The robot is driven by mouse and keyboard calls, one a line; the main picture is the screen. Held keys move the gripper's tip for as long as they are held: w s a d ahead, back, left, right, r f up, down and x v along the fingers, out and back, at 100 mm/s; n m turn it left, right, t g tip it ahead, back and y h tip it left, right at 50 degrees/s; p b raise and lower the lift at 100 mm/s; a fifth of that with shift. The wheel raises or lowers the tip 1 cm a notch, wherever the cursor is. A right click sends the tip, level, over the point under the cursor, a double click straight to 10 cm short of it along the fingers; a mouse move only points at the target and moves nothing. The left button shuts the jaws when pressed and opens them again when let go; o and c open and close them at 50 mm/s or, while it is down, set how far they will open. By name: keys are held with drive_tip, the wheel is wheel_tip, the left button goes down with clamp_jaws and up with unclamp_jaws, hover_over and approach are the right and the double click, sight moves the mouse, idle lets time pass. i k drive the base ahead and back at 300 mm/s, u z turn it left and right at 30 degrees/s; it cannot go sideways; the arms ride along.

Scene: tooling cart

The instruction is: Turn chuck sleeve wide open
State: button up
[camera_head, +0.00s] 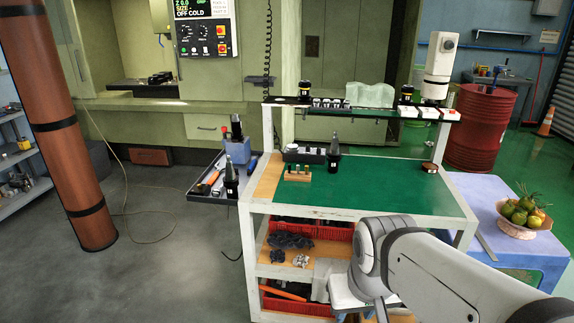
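Several black cone-topped tool holders are in view. One holder (334,152) stands upright on the green cart top (380,190). Another holder (231,178) stands on the dark side tray (208,195), and one more (237,130) sits in a blue-grey block (238,150) behind it. I cannot tell which of these, if any, carries the chuck sleeve, or how far it is turned. My white arm crosses the lower right, in front of the cart. My gripper is not visible; the arm's end runs down out of the frame.
A wooden block with small parts (297,173) and a dark case (305,155) sit on the cart top's left. A small round tin (430,167) is at right. A raised back shelf (380,114) holds parts. A fruit bowl (522,217) stands right. The cart top's middle is clear.

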sight(236, 124)
drive_tip(key=i, duration=1.35)
